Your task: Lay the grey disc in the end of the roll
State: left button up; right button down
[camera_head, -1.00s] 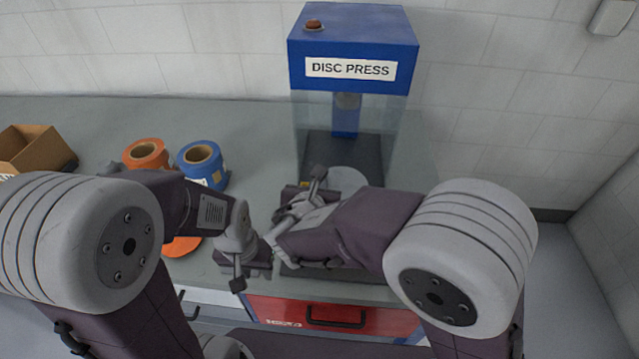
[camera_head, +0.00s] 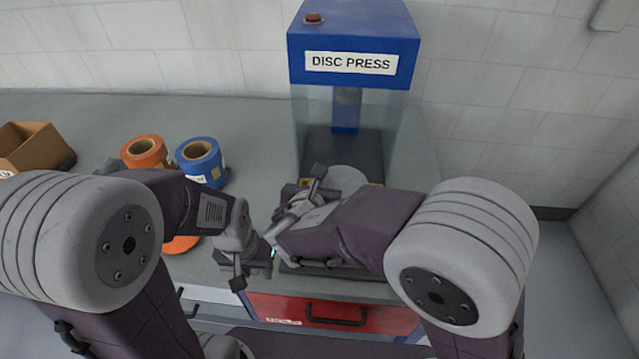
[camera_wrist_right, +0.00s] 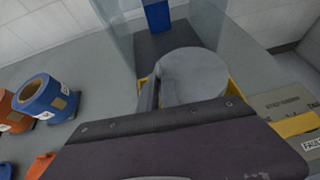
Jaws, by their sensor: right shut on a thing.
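A pale grey round disc (camera_head: 345,179) shows just beyond my right gripper (camera_head: 300,205), in front of the disc press (camera_head: 362,62). In the right wrist view the grey disc (camera_wrist_right: 192,74) is large and flat-faced, with a gripper finger along its left edge; my right gripper is shut on it. A blue roll (camera_head: 201,162) and an orange roll (camera_head: 145,152) stand upright on the bench with open cardboard cores. My left gripper (camera_head: 245,262) is low near the bench's front edge, close to the right one; its jaw gap is unclear.
An orange round thing (camera_head: 182,244) is partly hidden by my left arm. A cardboard box (camera_head: 36,148) sits at far left. The press has clear side panels. A red drawer (camera_head: 330,312) is below the bench edge. The bench (camera_head: 235,118) is clear behind the rolls.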

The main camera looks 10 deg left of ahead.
dwell(0.4)
jog(key=c, duration=0.9)
grip_release()
pick_arm(q)
jog(key=shift+r, duration=0.1)
pick_arm(e)
jog(key=shift+r, duration=0.1)
pick_arm(q)
notch_tip(320, 180, up, 6)
jog(key=p, duration=0.6)
pick_arm(e)
notch_tip(320, 180, up, 7)
jog(key=shift+f, duration=0.1)
